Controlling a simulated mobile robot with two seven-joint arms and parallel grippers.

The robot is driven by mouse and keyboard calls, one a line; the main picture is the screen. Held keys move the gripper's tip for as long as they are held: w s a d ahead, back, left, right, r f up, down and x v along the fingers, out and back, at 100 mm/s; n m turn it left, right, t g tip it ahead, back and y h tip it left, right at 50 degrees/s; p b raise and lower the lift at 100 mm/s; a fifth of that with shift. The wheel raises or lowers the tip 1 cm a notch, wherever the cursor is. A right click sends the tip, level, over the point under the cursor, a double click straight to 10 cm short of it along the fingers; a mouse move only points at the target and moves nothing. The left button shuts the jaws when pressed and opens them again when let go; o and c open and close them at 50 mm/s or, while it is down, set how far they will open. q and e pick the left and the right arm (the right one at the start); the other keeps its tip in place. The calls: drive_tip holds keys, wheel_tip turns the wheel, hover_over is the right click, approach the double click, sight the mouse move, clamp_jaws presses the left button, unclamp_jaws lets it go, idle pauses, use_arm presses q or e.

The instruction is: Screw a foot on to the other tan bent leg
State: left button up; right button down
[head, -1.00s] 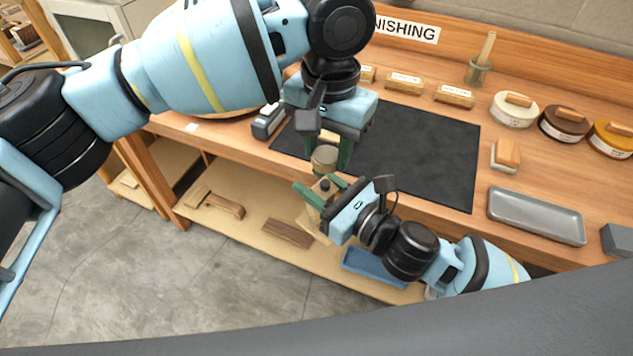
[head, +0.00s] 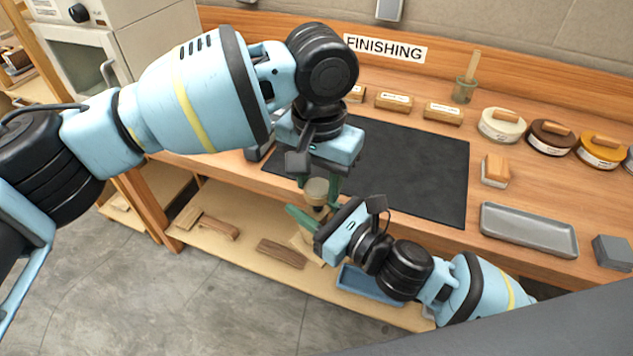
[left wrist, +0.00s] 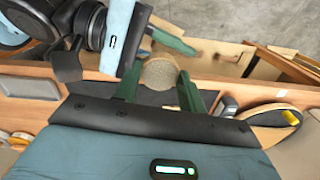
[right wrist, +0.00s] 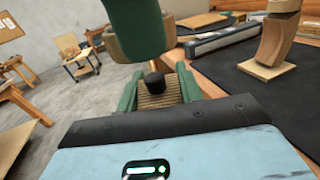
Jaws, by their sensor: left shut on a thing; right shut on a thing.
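My left gripper (head: 317,184) reaches down over the bench's front edge, shut on a round tan foot (head: 317,191). The foot also shows between the green fingers in the left wrist view (left wrist: 160,73). My right gripper (right wrist: 157,88) is below it, shut on the tan bent leg, whose ribbed end (right wrist: 155,97) shows between its fingers. A black stud (right wrist: 154,80) stands up from that end. The foot is above the stud, partly hidden by a left finger in the right wrist view; I cannot tell whether they touch. Most of the held leg is hidden.
A dark mat (head: 415,165) covers the middle of the bench. A brown wooden piece (right wrist: 277,38) stands on a square pale base there. A grey tray (head: 528,230) and several round tins lie to the right. Wood pieces and a blue bin (head: 368,285) are on the lower shelf.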

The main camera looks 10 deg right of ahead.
use_arm(q)
drive_tip(key=shift+f, duration=0.9)
drive_tip(key=shift+f, duration=0.6)
idle(0.3)
drive_tip(key=m, duration=0.3)
idle(0.3)
drive_tip(key=o, duration=0.8)
drive_tip(key=shift+o, duration=0.7)
drive_tip(key=shift+s+d, duration=0.1)
